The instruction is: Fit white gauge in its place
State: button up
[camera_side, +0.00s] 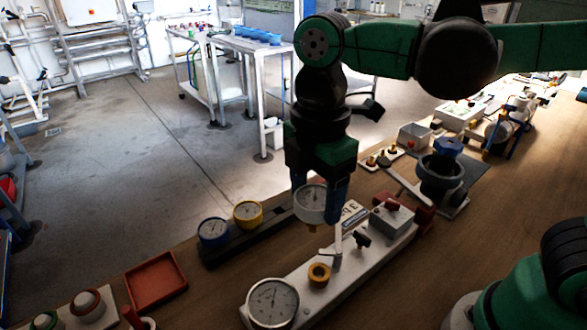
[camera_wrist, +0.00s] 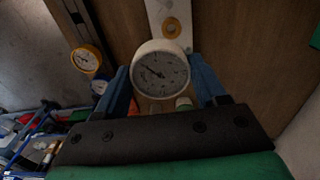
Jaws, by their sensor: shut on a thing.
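My gripper (camera_side: 319,205) is shut on the white gauge (camera_side: 311,201), with a blue finger on each side of its round body. The gauge is upright and its brass stem points down. In the wrist view the white gauge (camera_wrist: 160,72) shows its dial between the fingers. It is held above the long pale base (camera_side: 300,296). A brass ring socket (camera_side: 319,274) on that base is below and slightly right of the gauge in the side view, apart from it. The socket also shows in the wrist view (camera_wrist: 172,27), beyond the gauge.
A blue gauge (camera_side: 213,231) and a yellow gauge (camera_side: 248,213) stand in a dark rack (camera_side: 222,255). A larger gauge (camera_side: 272,302) sits at the base's near end. A black knob (camera_side: 361,239), a thin upright lever and a grey box (camera_side: 392,219) rise from the base. A red tray (camera_side: 156,281) lies left.

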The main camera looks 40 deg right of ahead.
jog(key=shift+s+r, duration=0.1)
jog(key=shift+s, duration=0.9)
jog(key=shift+f, duration=2.95)
jog(key=shift+f, duration=1.55)
jog(key=o, duration=1.2)
jog(key=shift+o, duration=0.2)
jog(key=shift+r, duration=0.1)
jog(key=shift+r, duration=2.75)
